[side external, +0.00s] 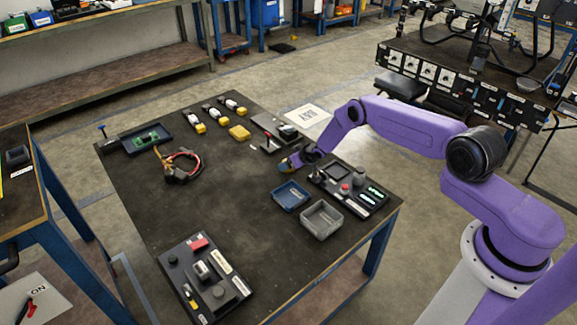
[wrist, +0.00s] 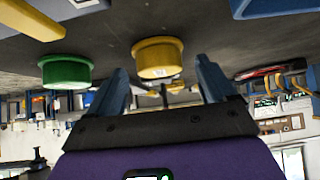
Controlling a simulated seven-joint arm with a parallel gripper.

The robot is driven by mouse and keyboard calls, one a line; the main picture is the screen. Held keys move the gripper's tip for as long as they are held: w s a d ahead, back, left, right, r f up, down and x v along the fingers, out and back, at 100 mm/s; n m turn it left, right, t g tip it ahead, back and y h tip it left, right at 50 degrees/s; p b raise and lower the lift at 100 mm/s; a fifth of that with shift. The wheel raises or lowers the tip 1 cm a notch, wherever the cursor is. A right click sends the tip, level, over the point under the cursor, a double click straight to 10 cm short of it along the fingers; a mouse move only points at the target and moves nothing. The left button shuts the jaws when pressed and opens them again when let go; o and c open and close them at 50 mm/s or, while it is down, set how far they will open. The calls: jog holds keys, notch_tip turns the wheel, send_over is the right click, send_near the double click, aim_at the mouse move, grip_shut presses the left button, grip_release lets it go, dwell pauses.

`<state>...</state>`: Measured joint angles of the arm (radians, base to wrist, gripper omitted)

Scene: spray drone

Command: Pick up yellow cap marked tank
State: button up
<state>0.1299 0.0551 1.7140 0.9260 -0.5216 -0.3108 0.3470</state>
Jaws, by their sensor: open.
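In the wrist view a round yellow cap (wrist: 157,52) with a small light mark on its side sits on the dark table surface, which shows at the top of that picture. My gripper (wrist: 162,78) has its two blue-grey fingers spread, with the yellow cap showing in the gap between them. I cannot tell whether the cap is within the fingers or beyond them; nothing is gripped. In the side view my gripper (side external: 290,164) is low over the table's right part, with a bit of yellow beside it. The arm hides much of this spot.
A green cap (wrist: 65,70) sits left of the yellow one. A blue tray (side external: 291,196), a grey bin (side external: 321,219) and a dark panel with small parts (side external: 350,187) stand close to my gripper. Several yellow-ended items lie at the back. The table's middle is clear.

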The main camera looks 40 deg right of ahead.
jog(key=shift+w+f, duration=0.3)
jog(key=shift+f, duration=0.05)
jog(key=shift+c, duration=0.3)
jog(key=c, duration=1)
jog(key=shift+c, duration=0.5)
jog(key=shift+r, duration=0.15)
